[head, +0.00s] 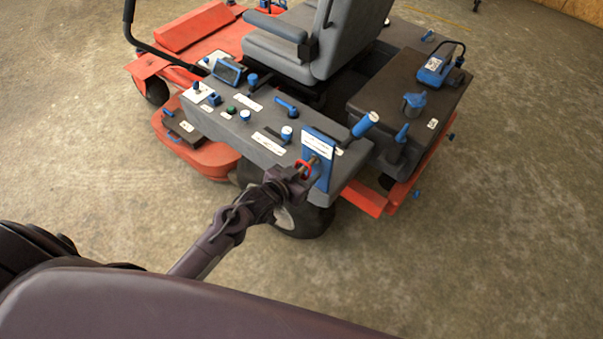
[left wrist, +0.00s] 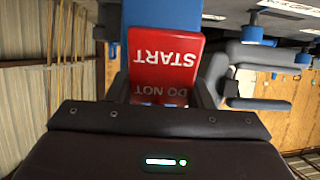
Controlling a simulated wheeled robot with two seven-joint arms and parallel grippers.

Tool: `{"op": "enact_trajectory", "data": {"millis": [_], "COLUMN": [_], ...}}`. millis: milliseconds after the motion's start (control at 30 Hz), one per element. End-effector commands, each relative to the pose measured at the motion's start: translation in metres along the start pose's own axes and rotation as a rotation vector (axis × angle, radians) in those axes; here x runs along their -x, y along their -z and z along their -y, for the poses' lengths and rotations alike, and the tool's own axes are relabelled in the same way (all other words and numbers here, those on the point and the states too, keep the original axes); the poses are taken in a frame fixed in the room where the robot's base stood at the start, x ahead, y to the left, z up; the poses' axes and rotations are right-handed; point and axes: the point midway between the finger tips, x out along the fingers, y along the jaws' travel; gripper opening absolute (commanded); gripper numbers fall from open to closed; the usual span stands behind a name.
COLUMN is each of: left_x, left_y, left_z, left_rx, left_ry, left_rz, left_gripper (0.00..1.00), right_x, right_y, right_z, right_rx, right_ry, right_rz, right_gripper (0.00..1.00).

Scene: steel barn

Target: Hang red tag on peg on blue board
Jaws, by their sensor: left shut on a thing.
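The red tag (left wrist: 165,68) fills the middle of the left wrist view, with upside-down white words "DO NOT START" on it. My left gripper (left wrist: 163,100) is shut on the tag's near end. In the head view the left gripper (head: 300,174) is right in front of the blue board (head: 318,146), and only a red edge of the tag shows there. The board stands upright on the mower's grey side console. A small tan peg shows at the board near the tag. I cannot tell whether the tag is on the peg. The right gripper is not in view.
The red mower has a grey seat (head: 275,55) and a console (head: 235,112) with several blue knobs and levers. A blue-handled lever (head: 365,124) stands just right of the board. A black wheel (head: 300,215) is below the gripper. Concrete floor (head: 480,240) is clear at right.

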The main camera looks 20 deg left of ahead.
Motion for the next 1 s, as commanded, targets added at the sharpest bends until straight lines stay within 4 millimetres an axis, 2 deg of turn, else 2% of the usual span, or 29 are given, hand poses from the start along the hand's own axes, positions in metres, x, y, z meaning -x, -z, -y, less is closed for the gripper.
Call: {"op": "enact_trajectory", "data": {"millis": [33, 467, 500, 667, 1000], "left_x": [-0.0029, -0.0035, -0.0035, -0.0037, 0.0008], "left_y": [-0.0045, -0.0049, -0.0049, -0.0048, -0.0053], "left_z": [-0.0029, -0.0047, -0.0049, -0.0054, -0.0057], "left_rx": [0.002, 0.003, 0.003, 0.003, 0.002], "left_ry": [-0.005, -0.008, -0.008, -0.009, -0.01], "left_rz": [0.008, 0.009, 0.009, 0.009, 0.009], "left_gripper": [0.25, 0.25, 0.52, 0.72, 0.72], "right_x": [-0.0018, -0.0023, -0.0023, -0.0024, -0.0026], "right_y": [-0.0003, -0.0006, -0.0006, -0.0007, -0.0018], "right_z": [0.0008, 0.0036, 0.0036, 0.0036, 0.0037], "right_rx": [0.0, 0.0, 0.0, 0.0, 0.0], "right_ry": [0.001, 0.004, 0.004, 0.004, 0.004], "right_rz": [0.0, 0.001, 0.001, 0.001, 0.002], "right_gripper": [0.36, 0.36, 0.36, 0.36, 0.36]}}
